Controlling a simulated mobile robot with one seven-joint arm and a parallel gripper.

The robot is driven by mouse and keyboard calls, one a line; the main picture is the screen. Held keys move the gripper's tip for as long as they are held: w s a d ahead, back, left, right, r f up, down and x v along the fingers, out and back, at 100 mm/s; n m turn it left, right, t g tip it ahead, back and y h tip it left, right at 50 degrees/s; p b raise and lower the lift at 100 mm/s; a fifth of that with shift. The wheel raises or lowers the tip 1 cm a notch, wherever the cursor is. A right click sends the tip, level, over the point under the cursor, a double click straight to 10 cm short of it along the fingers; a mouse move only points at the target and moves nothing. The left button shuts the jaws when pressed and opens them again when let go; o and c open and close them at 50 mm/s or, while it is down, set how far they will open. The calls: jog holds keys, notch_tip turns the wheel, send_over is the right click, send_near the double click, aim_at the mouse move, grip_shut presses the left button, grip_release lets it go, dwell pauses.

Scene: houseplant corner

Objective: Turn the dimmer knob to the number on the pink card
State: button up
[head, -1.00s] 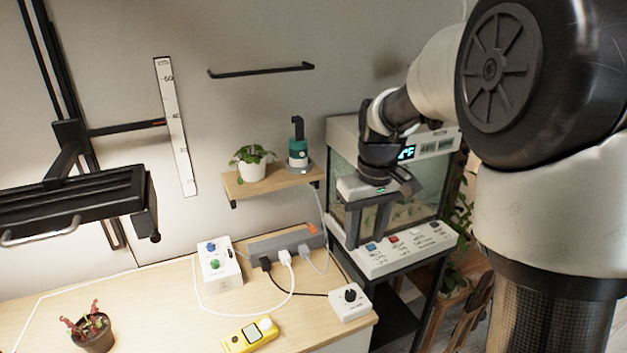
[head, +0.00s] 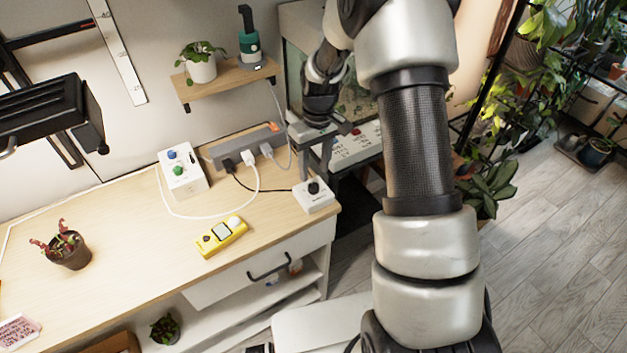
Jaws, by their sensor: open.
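A white box with a black knob (head: 313,187), which looks like the dimmer, sits at the right end of the wooden table. Its scale is too small to read. The pink card (head: 17,331) lies at the table's lower left, cut by the picture edge. It has dark writing that I cannot make out. My gripper (head: 315,168) is open and empty, pointing down just above and behind the black knob, by the table's right edge. I cannot tell whether a finger touches anything.
A white box with blue and green knobs (head: 183,173), a grey power strip (head: 240,146) with plugs and cords, a yellow meter (head: 222,236) and a potted pitcher plant (head: 68,248) stand on the table. A fish tank (head: 356,100) is behind my gripper.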

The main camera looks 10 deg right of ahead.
aim_at(314, 185)
notch_tip(314, 185, down, 6)
jog(key=shift+a+r, duration=0.1)
jog(key=shift+r, duration=0.15)
jog(key=c, duration=1)
jog(key=shift+c, duration=0.2)
jog(key=shift+m, duration=0.4)
jog(key=m+b, duration=0.2)
jog(key=m, duration=0.2)
jog(key=shift+m, duration=0.4)
jog(key=m, duration=0.6)
jog(key=shift+s+t, duration=0.1)
jog(key=shift+t, duration=0.2)
